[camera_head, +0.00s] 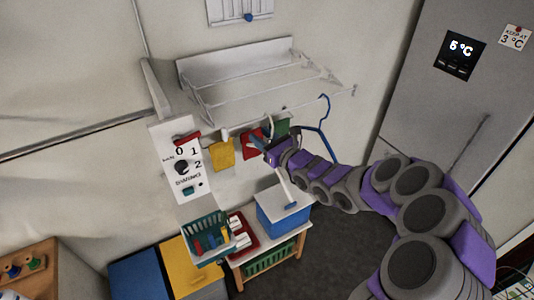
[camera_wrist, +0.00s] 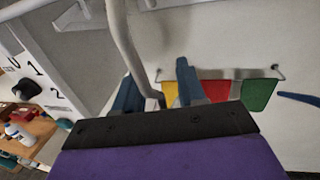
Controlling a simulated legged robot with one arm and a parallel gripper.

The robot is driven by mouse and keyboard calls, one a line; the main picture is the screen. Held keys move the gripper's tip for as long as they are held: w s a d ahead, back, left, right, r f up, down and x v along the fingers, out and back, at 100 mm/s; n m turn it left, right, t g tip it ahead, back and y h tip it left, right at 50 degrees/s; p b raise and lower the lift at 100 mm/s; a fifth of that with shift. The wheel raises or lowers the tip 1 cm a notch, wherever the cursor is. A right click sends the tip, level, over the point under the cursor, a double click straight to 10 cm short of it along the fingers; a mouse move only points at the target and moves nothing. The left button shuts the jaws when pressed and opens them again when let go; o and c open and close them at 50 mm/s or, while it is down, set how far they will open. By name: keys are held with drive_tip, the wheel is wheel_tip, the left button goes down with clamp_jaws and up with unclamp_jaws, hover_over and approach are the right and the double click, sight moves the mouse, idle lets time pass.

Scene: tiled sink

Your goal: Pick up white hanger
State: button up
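The white hanger (camera_wrist: 128,45) shows in the wrist view as a pale curved bar coming down from the top. Its lower end lies between my two blue fingertips, closer to the left one; I cannot tell whether it touches. My gripper (camera_wrist: 158,90) is open, with a gap to the right of the bar. In the head view my gripper (camera_head: 262,146) is under the wall rack, in front of the hanging cloths. The hanger is small there and partly hidden by my gripper.
A white wall rack (camera_head: 255,82) is above my gripper. A blue hanger (camera_head: 325,118) hangs to its right. Red, yellow and green (camera_wrist: 259,94) cloths hang behind. A dial panel (camera_head: 180,165) is at left. A blue box (camera_head: 285,212) and green basket (camera_head: 207,240) are below.

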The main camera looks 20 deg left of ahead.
drive_tip(key=shift+d, duration=0.1)
drive_tip(key=shift+c, duration=0.3)
drive_tip(key=shift+d, duration=0.15)
drive_tip(key=c, duration=0.5)
clamp_jaws()
drive_tip(key=shift+r, duration=0.15)
